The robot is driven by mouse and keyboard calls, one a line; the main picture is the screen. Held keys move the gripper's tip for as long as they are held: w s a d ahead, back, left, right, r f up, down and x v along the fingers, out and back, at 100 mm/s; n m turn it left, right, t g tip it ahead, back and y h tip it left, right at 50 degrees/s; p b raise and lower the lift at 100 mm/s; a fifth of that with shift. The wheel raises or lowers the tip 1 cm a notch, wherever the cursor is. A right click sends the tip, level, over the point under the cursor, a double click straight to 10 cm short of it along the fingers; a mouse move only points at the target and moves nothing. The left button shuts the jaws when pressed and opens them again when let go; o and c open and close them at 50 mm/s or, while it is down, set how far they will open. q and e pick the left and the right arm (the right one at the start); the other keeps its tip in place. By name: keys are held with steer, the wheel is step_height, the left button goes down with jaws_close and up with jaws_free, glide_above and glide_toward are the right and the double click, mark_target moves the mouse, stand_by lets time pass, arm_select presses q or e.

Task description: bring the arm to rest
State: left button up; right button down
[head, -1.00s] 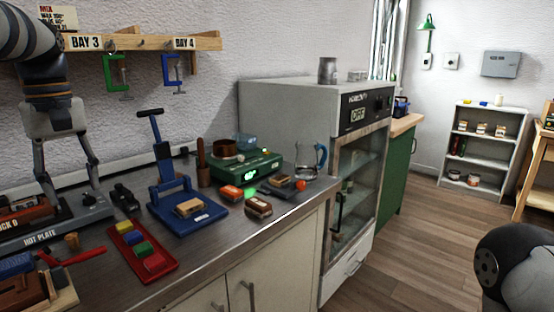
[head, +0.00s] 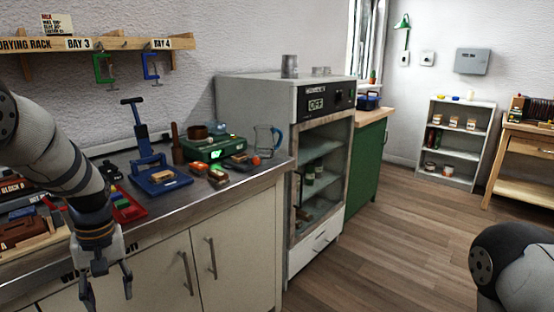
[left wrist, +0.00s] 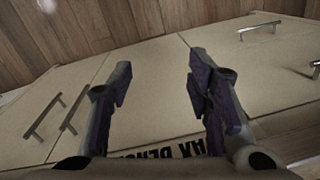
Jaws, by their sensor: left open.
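My left gripper (head: 106,287) is open and empty. In the head view it hangs pointing down in front of the cream cabinet doors (head: 165,272), below the bench top's front edge. In the left wrist view its two fingers (left wrist: 156,85) are spread apart with nothing between them, and the cabinet doors with their bar handles show behind. Part of my right arm (head: 512,262) shows at the lower right of the head view. Its gripper is out of view.
The metal bench top (head: 165,208) holds a red tray (head: 124,207), a blue press (head: 158,176), a green scale (head: 204,150) and a glass jug (head: 265,140). An oven (head: 318,150) marked OFF stands beside it. The wooden floor (head: 390,260) is clear on the right.

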arm_select(q)
steer(key=s+d+f+m, duration=0.2)
steer(key=s+d+f, duration=0.1)
steer(key=s+f, duration=0.5)
steer(key=s+d+f+m, duration=0.2)
steer(key=s+d+f, duration=0.1)
steer(key=s+f, duration=0.55)
steer(key=s+d+f+m, duration=0.1)
steer(key=s+d, duration=0.2)
steer(key=s, duration=0.6)
steer(key=s+d+f+m, duration=0.1)
steer(key=s+d, duration=0.3)
steer(key=s, duration=0.6)
steer(key=shift+d+m+g+h, duration=0.3)
steer(key=shift+m, duration=0.3)
steer(key=shift+f, duration=0.15)
